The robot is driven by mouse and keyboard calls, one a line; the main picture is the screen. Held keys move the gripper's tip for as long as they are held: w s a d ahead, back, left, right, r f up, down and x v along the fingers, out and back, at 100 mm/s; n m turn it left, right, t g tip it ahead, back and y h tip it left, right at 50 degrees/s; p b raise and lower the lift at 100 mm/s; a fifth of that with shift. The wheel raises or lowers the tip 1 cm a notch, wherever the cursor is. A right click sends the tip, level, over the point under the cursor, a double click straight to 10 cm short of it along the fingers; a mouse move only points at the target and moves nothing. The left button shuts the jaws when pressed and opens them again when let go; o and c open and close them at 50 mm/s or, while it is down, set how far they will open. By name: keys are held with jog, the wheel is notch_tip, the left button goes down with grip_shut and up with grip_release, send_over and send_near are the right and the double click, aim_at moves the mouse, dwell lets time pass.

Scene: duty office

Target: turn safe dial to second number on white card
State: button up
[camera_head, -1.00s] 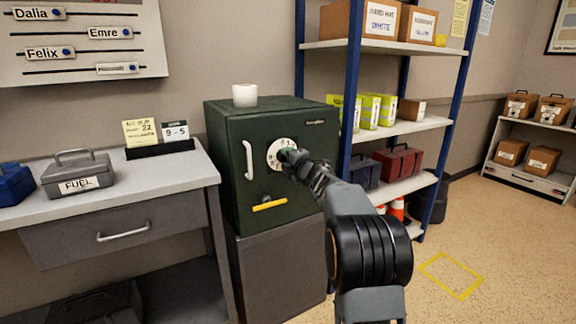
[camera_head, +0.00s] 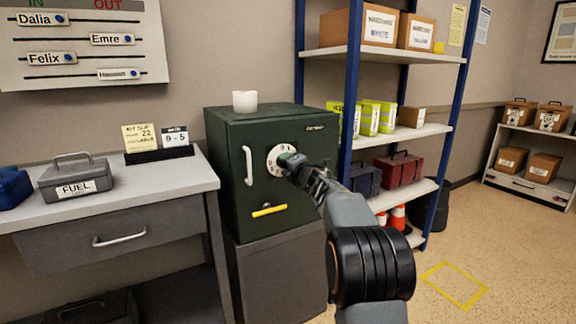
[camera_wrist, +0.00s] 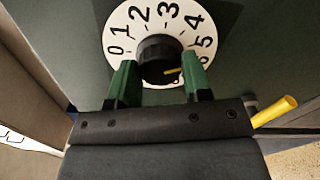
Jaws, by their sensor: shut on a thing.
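The dark green safe (camera_head: 233,135) stands with its door shut. The white numbered dial (camera_head: 273,158) is on its door, and the dial also shows in the wrist view (camera_wrist: 118,35). My gripper (camera_head: 290,160) is at the dial, its green fingers shut on the black centre knob (camera_wrist: 158,50), one on each side. The small white card (camera_head: 174,138) on the desk reads what looks like 9 - 5.
A yellow handle (camera_head: 268,210) and a pale vertical handle (camera_head: 248,165) stick out from the safe door. A white roll (camera_head: 245,101) stands on the safe. A blue-posted shelf (camera_head: 352,85) is close on the right. The desk (camera_head: 150,188) is on the left.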

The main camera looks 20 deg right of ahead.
jog(key=o, duration=0.9)
jog(key=shift+s, duration=0.1)
jog(key=s, duration=0.4)
jog(key=s+d, duration=0.1)
jog(key=s, duration=0.8)
jog(key=shift+s+d+p, duration=0.3)
jog(key=s+a+r+m+g+h+p, duration=0.35)
jog(key=s+r+m+h+p, duration=0.25)
jog(key=r+m+p, duration=0.7)
jog(key=shift+s+a+f+m+g+y+p, duration=0.35)
jog(key=shift+s+a+m+g+y+p, duration=0.3)
jog(key=shift+s+a+m+g+p, duration=1.9)
jog(key=shift+s+a+f+m+g+y+p, duration=0.35)
jog(key=shift+s+a+m+g+y+p, duration=0.95)
jog(key=shift+s+p, duration=2.35)
jog(key=shift+s+a+f+m+g+y+p, duration=0.1)
jog(key=shift+s+a+f+m+g+p, duration=0.25)
jog(key=shift+s+a+m+g+p, duration=1.9)
